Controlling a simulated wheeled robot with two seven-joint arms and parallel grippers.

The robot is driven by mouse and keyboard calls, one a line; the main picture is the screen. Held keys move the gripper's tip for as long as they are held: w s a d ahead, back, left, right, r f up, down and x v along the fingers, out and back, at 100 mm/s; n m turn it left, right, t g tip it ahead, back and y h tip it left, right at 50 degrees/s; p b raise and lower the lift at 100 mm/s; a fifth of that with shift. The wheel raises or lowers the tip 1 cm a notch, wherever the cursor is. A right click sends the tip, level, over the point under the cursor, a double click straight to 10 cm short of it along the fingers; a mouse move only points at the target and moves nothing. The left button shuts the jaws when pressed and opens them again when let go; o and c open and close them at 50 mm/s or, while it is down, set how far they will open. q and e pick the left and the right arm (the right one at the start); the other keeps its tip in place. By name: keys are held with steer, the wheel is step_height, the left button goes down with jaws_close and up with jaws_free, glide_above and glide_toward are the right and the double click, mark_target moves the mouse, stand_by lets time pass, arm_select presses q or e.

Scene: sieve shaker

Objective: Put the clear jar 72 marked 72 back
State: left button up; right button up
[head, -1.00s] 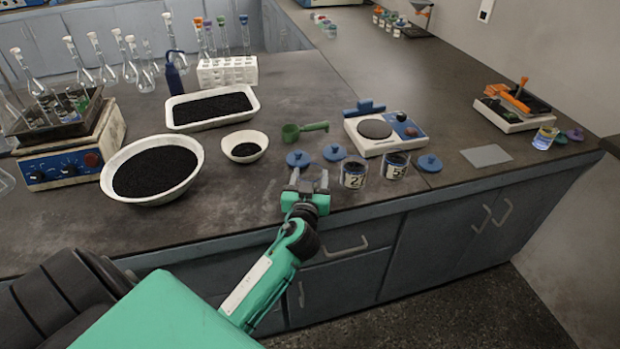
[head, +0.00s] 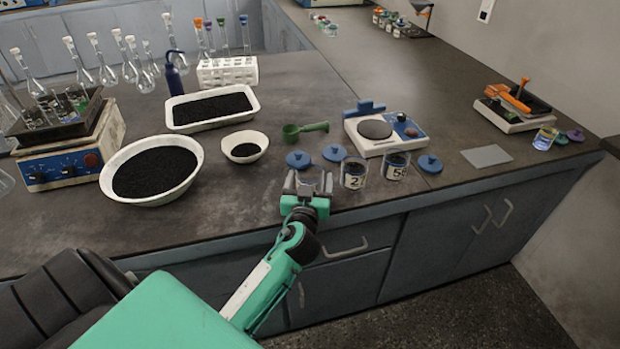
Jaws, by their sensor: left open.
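A clear jar (head: 311,178) stands near the front edge of the bench, between the fingers of my left gripper. Its marking is hidden, so I cannot read whether it says 72. My left gripper (head: 307,184) is open, with a finger on each side of the jar. Two more clear jars with dark contents stand to the right: one with a label showing a 2 (head: 353,174), the other with a label showing a 5 (head: 396,166). My right gripper is not in view.
Blue lids (head: 298,160) lie behind and beside the jars. A balance (head: 385,131) and a green scoop (head: 304,129) are behind. A small white bowl (head: 244,158) and a large bowl (head: 110,180) of black grains stand left. A grey mat (head: 487,155) lies clear at right.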

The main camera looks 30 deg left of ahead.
arm_select(q)
steer(key=b+v, duration=0.1)
steer(key=v, duration=1)
steer(key=shift+b, duration=0.35)
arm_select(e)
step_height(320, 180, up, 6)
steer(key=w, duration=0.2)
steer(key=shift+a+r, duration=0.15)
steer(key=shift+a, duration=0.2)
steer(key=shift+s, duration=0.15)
